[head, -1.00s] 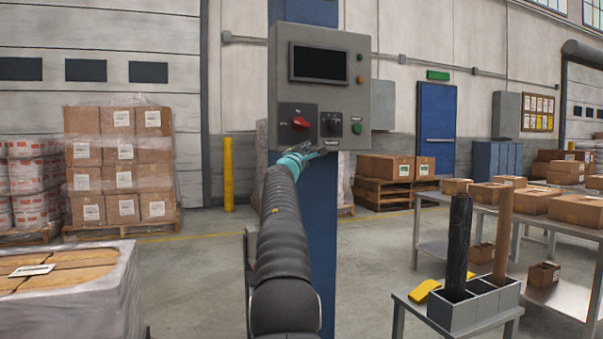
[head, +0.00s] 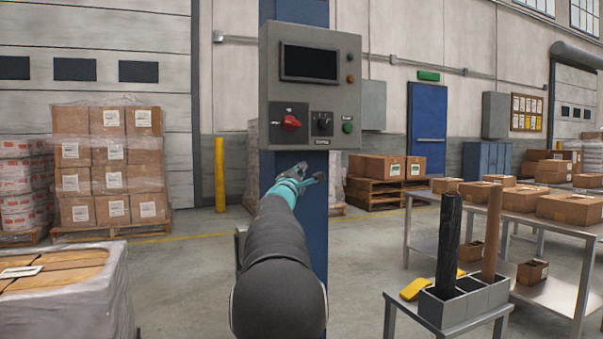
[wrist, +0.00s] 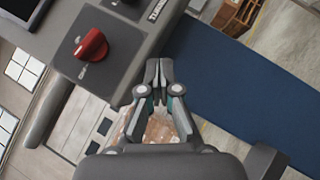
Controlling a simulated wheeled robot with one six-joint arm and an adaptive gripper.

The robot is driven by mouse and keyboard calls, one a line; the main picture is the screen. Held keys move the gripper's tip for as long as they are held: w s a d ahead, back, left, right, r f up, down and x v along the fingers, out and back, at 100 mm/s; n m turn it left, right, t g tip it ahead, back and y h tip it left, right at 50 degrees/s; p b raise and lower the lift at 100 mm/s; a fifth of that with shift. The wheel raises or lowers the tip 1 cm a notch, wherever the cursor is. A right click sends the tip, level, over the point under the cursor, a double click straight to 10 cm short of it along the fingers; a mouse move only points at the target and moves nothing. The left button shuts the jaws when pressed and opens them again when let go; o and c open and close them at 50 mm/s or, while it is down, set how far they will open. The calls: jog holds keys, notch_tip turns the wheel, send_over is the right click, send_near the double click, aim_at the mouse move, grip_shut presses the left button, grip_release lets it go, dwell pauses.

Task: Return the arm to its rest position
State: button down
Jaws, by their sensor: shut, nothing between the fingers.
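My gripper (head: 309,174) is shut and empty just below the grey control box on the blue column. In the wrist view my gripper (wrist: 159,66) has its fingertips together, with the box's lower edge beyond them. The control box (head: 312,60) has a dark screen, a red rotary switch (head: 291,123), a black knob (head: 323,123) and a green button (head: 347,127). The red switch also shows at the upper left of the wrist view (wrist: 91,46). My gripper appears apart from the box. My arm reaches up from the bottom middle of the head view.
The blue column (head: 314,215) stands behind my arm. A small table with a grey divided bin (head: 463,305) holding two upright rolls is at the lower right. A wrapped pallet load (head: 75,290) is at the lower left. Open floor lies between them.

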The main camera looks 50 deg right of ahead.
jog(key=shift+s+a+f, duration=0.25)
jog(key=shift+f, duration=0.05)
dwell(0.6)
